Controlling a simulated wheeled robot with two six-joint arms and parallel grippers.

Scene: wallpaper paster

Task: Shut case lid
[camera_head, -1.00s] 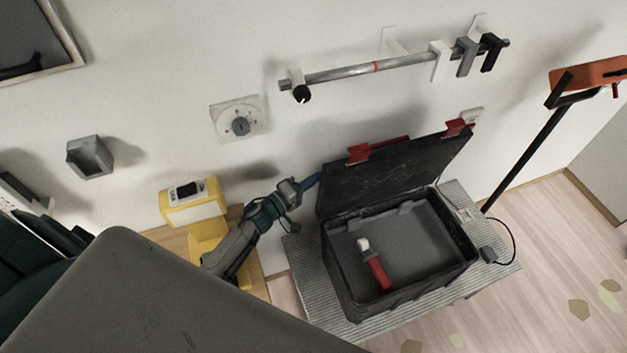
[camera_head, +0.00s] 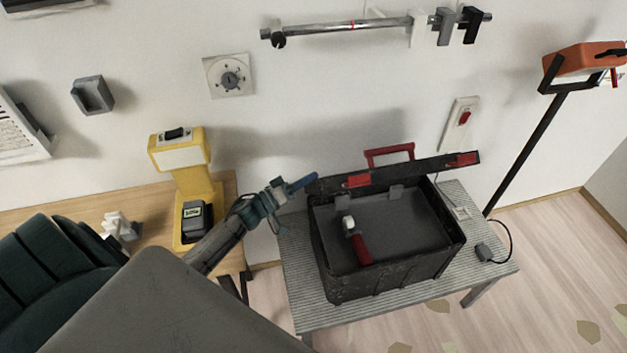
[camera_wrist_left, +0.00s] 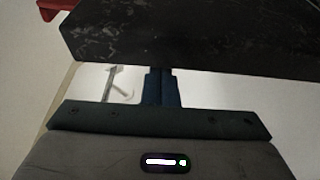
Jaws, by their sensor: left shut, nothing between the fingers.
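The black case (camera_head: 390,275) stands open on a grey ribbed table. Its lid (camera_head: 410,174) is raised and seen nearly edge-on, with red latches on its front edge and a red handle (camera_head: 390,153) behind. The lid also shows as a dark slab across the top of the left wrist view (camera_wrist_left: 200,35). My left gripper (camera_head: 312,180), with blue fingers, is shut and empty at the lid's left end. In the left wrist view the fingertips (camera_wrist_left: 162,75) reach the slab's lower edge; contact is unclear. My right gripper is not in view.
A red-handled tool (camera_head: 357,240) lies inside the case. The ribbed table (camera_head: 300,285) has a socket and cable at its right. A yellow device (camera_head: 185,185) stands on the wooden bench at left. A metal rail (camera_head: 340,27) is on the wall above.

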